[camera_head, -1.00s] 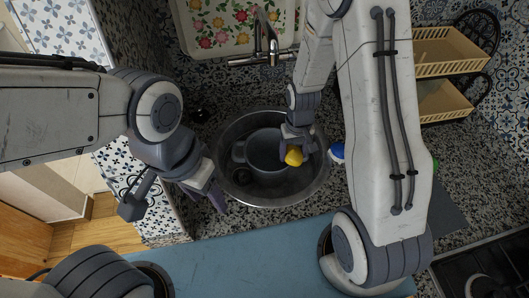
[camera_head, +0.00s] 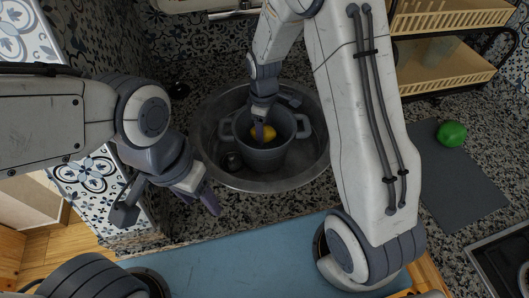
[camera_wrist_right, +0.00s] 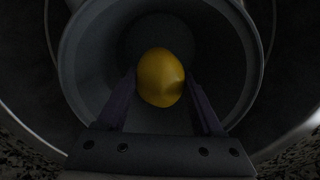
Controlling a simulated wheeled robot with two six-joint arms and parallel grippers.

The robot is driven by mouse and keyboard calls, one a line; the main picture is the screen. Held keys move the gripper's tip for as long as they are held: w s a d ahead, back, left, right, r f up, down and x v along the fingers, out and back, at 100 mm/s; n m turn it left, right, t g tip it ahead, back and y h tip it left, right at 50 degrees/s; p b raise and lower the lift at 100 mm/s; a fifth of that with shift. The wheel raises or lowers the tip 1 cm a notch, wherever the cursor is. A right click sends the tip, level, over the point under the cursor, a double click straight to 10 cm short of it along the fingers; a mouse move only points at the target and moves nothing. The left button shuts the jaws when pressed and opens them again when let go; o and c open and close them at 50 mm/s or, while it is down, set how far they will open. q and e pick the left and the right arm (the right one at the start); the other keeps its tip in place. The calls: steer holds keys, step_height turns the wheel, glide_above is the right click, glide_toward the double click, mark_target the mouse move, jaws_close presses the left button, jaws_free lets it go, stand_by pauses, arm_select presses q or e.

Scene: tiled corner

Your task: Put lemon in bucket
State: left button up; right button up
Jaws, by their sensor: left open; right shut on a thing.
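The yellow lemon (camera_head: 263,133) is held in my right gripper (camera_head: 262,130), which is shut on it over the grey two-handled bucket (camera_head: 266,160). The right wrist view shows the lemon (camera_wrist_right: 161,78) between the two fingers, with the round bucket (camera_wrist_right: 85,60) opening behind it. The lemon appears at or just inside the bucket's mouth; its exact height is hard to tell. The bucket stands upright in the round metal sink (camera_head: 212,165). My left gripper (camera_head: 203,200) is open and empty, left of the sink near the counter's front edge.
A green fruit (camera_head: 452,133) rests on a grey mat (camera_head: 465,190) at the right. A beige rack (camera_head: 445,70) stands behind it.

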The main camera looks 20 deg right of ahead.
step_height(320, 180, down, 8)
steer(key=shift+r, duration=0.15)
stand_by(0.4)
steer(key=o, duration=1.4)
steer(key=shift+o, duration=0.2)
